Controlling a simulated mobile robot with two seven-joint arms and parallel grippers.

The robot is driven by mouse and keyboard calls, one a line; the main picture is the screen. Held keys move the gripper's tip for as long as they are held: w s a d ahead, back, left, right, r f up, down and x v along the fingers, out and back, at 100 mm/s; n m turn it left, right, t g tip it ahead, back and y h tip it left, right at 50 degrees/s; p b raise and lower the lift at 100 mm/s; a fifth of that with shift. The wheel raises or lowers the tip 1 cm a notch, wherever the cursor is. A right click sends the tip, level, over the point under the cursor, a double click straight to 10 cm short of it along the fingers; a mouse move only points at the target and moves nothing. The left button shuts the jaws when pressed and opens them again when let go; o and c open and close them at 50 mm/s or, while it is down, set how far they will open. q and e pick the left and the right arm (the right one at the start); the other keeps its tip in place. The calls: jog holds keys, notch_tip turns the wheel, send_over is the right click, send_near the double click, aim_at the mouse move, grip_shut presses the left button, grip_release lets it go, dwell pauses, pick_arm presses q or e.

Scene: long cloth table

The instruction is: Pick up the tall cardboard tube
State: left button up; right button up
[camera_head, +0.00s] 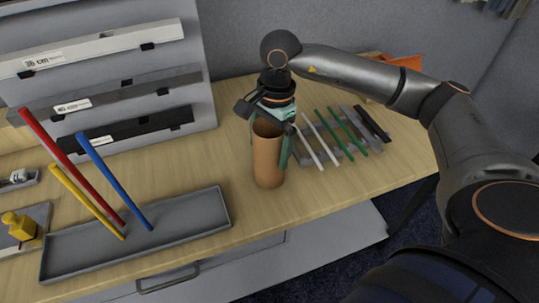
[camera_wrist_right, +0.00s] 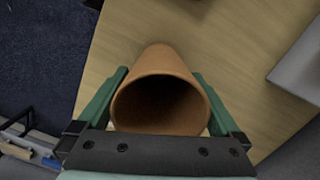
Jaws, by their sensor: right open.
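The tall cardboard tube (camera_head: 268,158) is brown, open at the top, and stands upright on the wooden table near its front edge. My right gripper (camera_head: 270,145) is over it, with green fingers on either side of its upper part. In the right wrist view the tube (camera_wrist_right: 160,60) shows its dark open mouth between the two fingers (camera_wrist_right: 160,105). The fingers are open; small gaps seem to show beside the tube. The lower part of the tube is free. My left gripper is not in view.
A grey tray (camera_head: 190,215) with red, yellow and blue sticks leaning from it is at left. A rack (camera_head: 345,150) of white, green and dark sticks lies right of the tube. A grey panel (camera_head: 190,60) with labelled bars stands behind. An orange bin (camera_head: 403,63) is at back right.

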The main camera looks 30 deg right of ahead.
jog(key=shift+a+f, duration=0.1)
jog(key=shift+f, duration=0.7)
jog(key=shift+c, duration=0.2)
jog(key=c, duration=1)
jog(key=shift+r, duration=0.1)
jog(key=shift+c, duration=0.2)
